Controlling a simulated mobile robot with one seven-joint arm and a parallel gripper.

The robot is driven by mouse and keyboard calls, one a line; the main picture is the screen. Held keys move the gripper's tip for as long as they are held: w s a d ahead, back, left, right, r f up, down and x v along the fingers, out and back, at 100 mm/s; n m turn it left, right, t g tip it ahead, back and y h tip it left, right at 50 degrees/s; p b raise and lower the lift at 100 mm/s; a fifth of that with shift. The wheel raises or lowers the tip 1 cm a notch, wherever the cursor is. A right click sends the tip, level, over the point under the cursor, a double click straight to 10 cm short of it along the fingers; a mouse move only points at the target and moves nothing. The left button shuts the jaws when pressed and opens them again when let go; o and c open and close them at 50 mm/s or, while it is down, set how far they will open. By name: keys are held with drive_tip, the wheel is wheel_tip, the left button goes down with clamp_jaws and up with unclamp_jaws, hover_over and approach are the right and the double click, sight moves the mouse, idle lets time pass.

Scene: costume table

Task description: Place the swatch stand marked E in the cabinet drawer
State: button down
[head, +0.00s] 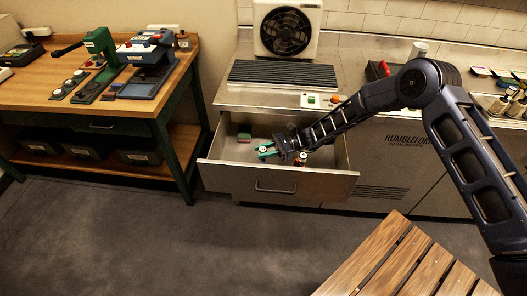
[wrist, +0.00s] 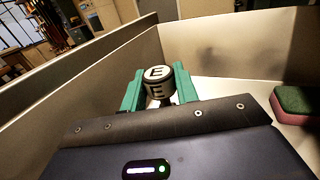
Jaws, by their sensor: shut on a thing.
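The swatch stand marked E (wrist: 157,84) sits between the two green fingers of my gripper (wrist: 158,92) in the wrist view.
A green and pink block (wrist: 295,104) lies in the drawer to the right in the wrist view. A small brown-and-white item (head: 301,159) stands in the drawer near its front. A slatted wooden bench (head: 410,262) is at the lower right. A workbench (head: 150,105) stands at left.

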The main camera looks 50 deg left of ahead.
drive_tip(key=shift+f, duration=0.35)
idle(0.5)
drive_tip(key=c, duration=0.6)
unclamp_jaws()
drive_tip(key=shift+r, duration=3.5)
drive_tip(key=shift+w, duration=0.1)
